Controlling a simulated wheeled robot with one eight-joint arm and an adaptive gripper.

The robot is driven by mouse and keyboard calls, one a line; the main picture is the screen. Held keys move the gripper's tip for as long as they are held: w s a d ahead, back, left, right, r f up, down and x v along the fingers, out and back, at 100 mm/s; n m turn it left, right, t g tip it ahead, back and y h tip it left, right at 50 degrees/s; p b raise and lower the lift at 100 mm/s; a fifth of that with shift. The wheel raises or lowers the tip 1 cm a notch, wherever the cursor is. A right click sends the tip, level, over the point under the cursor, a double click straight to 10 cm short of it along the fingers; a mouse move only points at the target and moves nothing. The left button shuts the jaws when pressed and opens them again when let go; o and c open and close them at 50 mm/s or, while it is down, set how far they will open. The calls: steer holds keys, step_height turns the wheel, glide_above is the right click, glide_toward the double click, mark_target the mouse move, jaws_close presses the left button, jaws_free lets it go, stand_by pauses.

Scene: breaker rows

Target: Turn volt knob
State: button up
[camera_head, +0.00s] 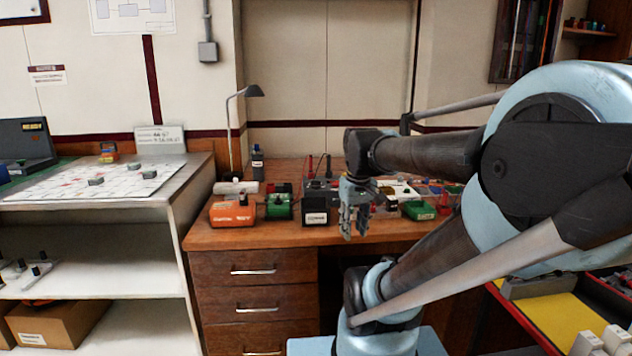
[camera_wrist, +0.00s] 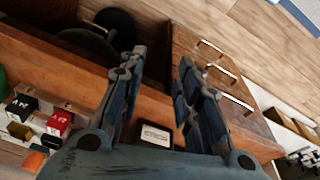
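I cannot make out a knob marked volt in either view. A dark grey device (camera_head: 318,186) with upright red and black parts stands on the wooden desk, partly hidden behind my arm's end. My gripper (camera_head: 354,236) hangs pointing down near the desk's front edge, in front of the devices. In the wrist view my gripper (camera_wrist: 158,60) has its two fingers apart, with nothing between the tips. A small black box with a white label (camera_head: 314,212) stands left of my gripper; it also shows beyond the finger bases in the wrist view (camera_wrist: 156,135).
An orange box (camera_head: 232,214) and a green device (camera_head: 279,206) stand left on the desk (camera_head: 250,238). A green block (camera_head: 418,210) and small coloured parts lie to the right. A lamp (camera_head: 240,110) stands behind. A shelf unit (camera_head: 110,198) adjoins the desk's left side.

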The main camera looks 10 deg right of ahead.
steer(key=w+a+r+n, duration=0.1)
steer(key=w+r+n, duration=0.2)
steer(key=w+r, duration=0.55)
step_height(320, 180, up, 10)
steer(key=f+n+g, duration=0.1)
steer(key=n+g, duration=0.1)
steer(key=n, duration=0.7)
glide_above(316, 184)
steer(key=f, duration=1.6)
steer(key=shift+w+f, duration=0.25)
steer(key=shift+w, duration=0.1)
jaws_close()
